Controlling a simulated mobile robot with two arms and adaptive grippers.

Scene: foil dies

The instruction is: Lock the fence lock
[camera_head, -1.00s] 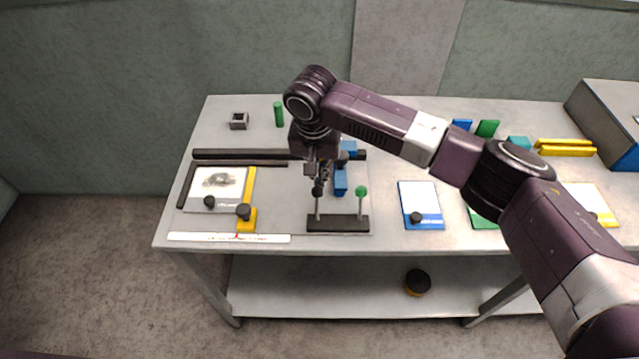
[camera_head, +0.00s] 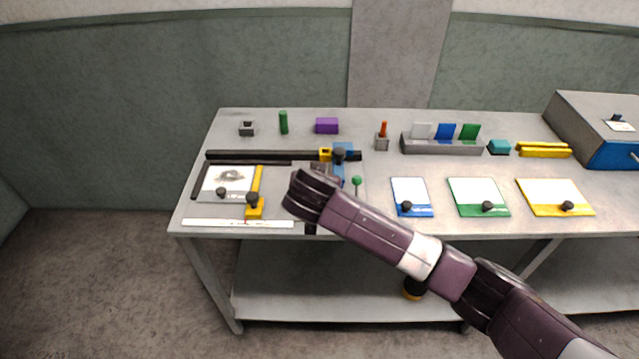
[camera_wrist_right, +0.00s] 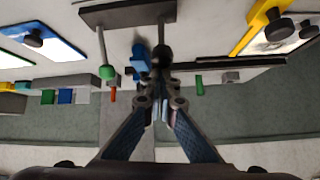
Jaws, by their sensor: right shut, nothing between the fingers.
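I cannot tell which knob is the fence lock. A yellow strip (camera_head: 257,180) with a black knob (camera_head: 252,198) lies beside a white card at the left; it also shows in the wrist view (camera_wrist_right: 258,27). A dark rail (camera_head: 260,155) carries a blue block (camera_head: 346,147) with a black knob (camera_head: 339,154) and a yellow piece (camera_head: 325,154). My right gripper (camera_wrist_right: 160,76) is shut and empty, its tips close to a dark post; contact is unclear. In the head view my wrist hides it. My left gripper is not in view.
A dark base (camera_wrist_right: 128,14) bears the dark post and a green-topped post (camera_wrist_right: 104,62). Blue (camera_head: 410,190), green (camera_head: 478,195) and yellow (camera_head: 555,196) boards lie to the right. A purple block (camera_head: 327,125) and green cylinder (camera_head: 283,122) stand behind the rail.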

